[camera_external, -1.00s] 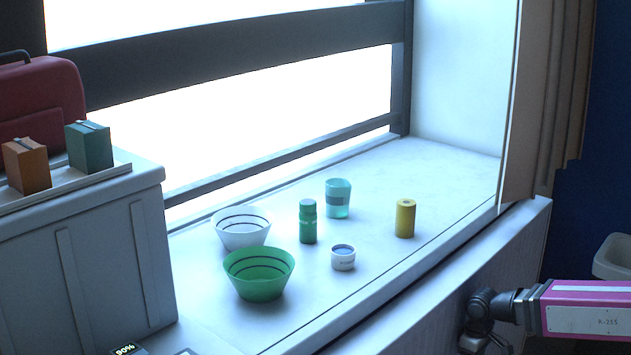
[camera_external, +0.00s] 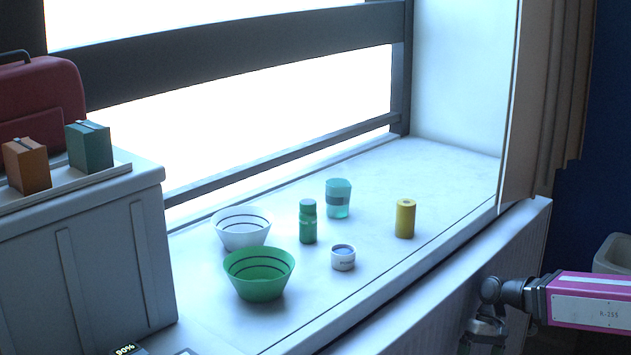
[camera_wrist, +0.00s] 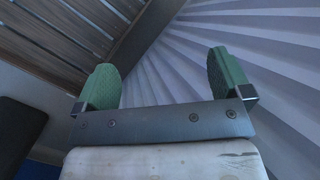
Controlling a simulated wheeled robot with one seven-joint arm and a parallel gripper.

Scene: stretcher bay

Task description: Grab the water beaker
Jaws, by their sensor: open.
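The water beaker (camera_external: 338,199) is a translucent teal cup with a grey band. It stands upright on the pale window sill (camera_external: 440,165), behind a green bottle (camera_external: 308,222) and a white round jar (camera_external: 343,257). My gripper shows in the wrist view (camera_wrist: 165,82), with two green fingers apart and nothing between them. In the external view my arm is at the lower right, below and in front of the sill edge, well away from the beaker. The fingers are hard to make out there. The beaker is not in the wrist view.
A yellow cylinder (camera_external: 405,218) stands right of the beaker. A white bowl (camera_external: 240,230) and a green bowl (camera_external: 259,275) stand left. A grey cabinet (camera_external: 85,240) carries boxes and a red case (camera_external: 40,105). A curtain (camera_external: 545,95) hangs right. The sill's right end is bare.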

